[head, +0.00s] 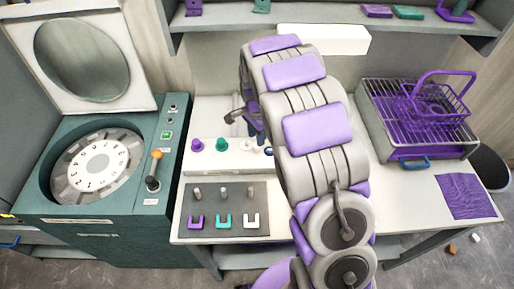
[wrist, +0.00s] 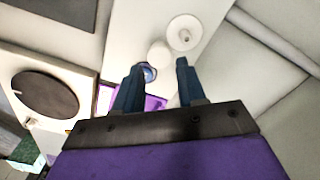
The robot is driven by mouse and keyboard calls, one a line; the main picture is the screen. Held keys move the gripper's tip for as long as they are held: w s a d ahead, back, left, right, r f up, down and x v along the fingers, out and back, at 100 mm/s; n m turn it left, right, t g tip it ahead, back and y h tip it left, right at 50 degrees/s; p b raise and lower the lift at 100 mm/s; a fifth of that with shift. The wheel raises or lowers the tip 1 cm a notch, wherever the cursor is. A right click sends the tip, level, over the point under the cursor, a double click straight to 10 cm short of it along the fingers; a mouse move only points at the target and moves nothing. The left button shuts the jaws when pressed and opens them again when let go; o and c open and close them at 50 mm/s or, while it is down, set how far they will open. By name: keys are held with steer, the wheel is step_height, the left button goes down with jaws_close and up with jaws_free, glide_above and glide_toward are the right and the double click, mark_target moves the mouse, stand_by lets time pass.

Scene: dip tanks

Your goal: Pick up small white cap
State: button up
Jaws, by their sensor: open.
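In the head view, a small white cap (head: 247,144) stands on the white ledge, right of the teal cap (head: 222,145) and the purple cap (head: 197,145); my arm partly hides this area. My gripper (head: 240,116) is above the ledge. In the wrist view, my gripper (wrist: 160,66) is open, with two dark blue fingers apart. A white round piece with a small centre knob (wrist: 184,32) lies beyond the fingertips, toward the right one. A smaller white rounded piece (wrist: 158,52) shows between the fingertips. I cannot tell which of these is the cap.
A grey mat (head: 227,227) with metal pegs and purple, teal and white U-shaped pieces lies in front of the ledge. A teal machine (head: 124,230) with a round dial stands left. A wire rack (head: 378,120) with a purple basket (head: 437,101) stands right. A shelf hangs above.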

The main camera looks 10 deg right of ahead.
mark_target(255, 144)
steer(key=f, duration=0.2)
steer(key=f+b, duration=0.1)
steer(key=f, duration=0.1)
steer(key=shift+s+a+f, duration=0.1)
steer(key=shift+a+f, duration=0.1)
jaws_close()
steer(key=shift+r, duration=0.1)
